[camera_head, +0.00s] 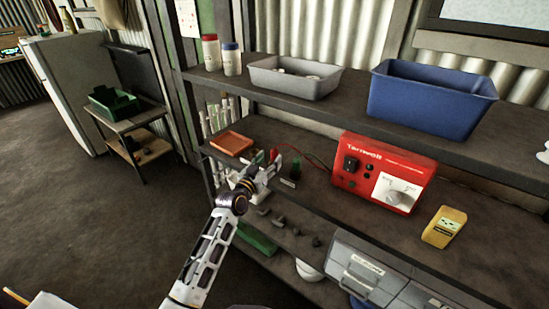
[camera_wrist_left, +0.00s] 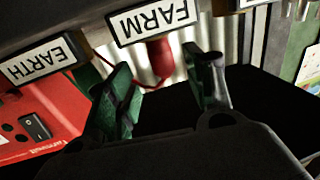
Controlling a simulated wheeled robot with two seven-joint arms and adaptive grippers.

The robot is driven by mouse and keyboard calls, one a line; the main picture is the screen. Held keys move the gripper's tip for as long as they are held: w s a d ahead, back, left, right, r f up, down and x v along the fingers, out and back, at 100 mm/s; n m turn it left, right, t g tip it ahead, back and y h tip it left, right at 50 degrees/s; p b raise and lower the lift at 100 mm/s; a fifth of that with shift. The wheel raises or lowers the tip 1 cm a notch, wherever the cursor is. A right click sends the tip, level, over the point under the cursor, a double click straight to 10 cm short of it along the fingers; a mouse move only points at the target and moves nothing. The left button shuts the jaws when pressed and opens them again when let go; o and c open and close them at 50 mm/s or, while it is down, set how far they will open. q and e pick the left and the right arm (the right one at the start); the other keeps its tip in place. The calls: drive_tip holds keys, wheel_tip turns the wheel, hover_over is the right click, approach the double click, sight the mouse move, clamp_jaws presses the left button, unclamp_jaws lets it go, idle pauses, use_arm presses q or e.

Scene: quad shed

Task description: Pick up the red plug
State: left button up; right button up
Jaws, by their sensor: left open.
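The red plug (camera_head: 273,155) stands at the left end of the lower shelf. It also shows in the left wrist view (camera_wrist_left: 153,62), under a white label reading FARM (camera_wrist_left: 155,20). A thin red lead runs from it. My left gripper (camera_head: 259,173) is at the plug in the head view and partly covers what is around it. In the left wrist view the gripper's fingers (camera_wrist_left: 160,78) are spread apart, with the plug showing between them near the tips. I cannot tell whether they touch it. My right gripper is not in view.
A red control box (camera_head: 384,172) and a yellow meter (camera_head: 445,227) are further right. The upper shelf holds a grey bin (camera_head: 293,84) and blue bin (camera_head: 425,105).

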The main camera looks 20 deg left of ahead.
sight(272, 155)
use_arm(q)
drive_tip(key=shift+w, duration=0.35)
drive_tip(key=shift+w+d+r, duration=0.15)
drive_tip(key=shift+w, duration=1)
drive_tip(key=shift+w+d, duration=0.25)
drive_tip(key=shift+w, duration=1)
drive_tip(key=c, duration=1.1)
drive_tip(key=shift+c, duration=0.2)
